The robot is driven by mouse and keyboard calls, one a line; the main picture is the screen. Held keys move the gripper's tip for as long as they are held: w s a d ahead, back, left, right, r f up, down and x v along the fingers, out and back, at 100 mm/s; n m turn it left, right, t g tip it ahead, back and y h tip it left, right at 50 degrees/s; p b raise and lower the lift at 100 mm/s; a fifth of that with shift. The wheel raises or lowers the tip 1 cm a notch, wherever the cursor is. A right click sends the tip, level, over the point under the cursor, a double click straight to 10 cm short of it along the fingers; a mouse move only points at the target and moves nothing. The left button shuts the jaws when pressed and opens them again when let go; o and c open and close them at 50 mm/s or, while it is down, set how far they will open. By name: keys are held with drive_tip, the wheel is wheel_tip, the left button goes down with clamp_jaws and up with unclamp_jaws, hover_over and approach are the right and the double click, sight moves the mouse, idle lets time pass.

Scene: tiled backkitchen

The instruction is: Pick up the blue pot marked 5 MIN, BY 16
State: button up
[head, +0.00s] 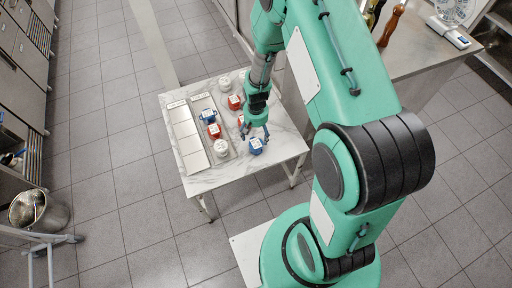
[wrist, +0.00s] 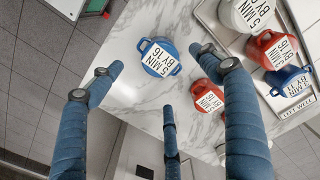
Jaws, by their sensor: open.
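The blue pot marked 5 MIN, BY 16 (wrist: 148,47) stands on the marble table, its white label facing up and two small handles at its sides. It also shows near the table's front edge in the head view (head: 256,147). My gripper (wrist: 161,72) is open and empty, its fingers spread. In the wrist view the pot appears beyond and between the fingertips, apparently untouched. In the head view my gripper (head: 257,132) is just above and behind the pot. A second blue pot (wrist: 289,83), its label appearing to read BY 11, sits in the tray.
The marble table (head: 277,152) also bears red pots (wrist: 207,96) and white pots (head: 224,83), some in the grey tray (head: 225,160) to the left. A pale sectioned panel (head: 187,139) lies beside it. Bare marble lies around the blue pot; the table edge is close.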

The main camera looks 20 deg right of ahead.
sight(256, 143)
drive_tip(key=shift+f+b, duration=0.4)
drive_tip(key=shift+f, duration=1.95)
drive_tip(key=shift+f+b, duration=0.9)
drive_tip(key=shift+f, duration=1.7)
drive_tip(key=shift+w, duration=0.1)
drive_tip(key=c, duration=1.5)
drive_tip(key=shift+c, duration=0.2)
drive_tip(key=shift+r, duration=0.2)
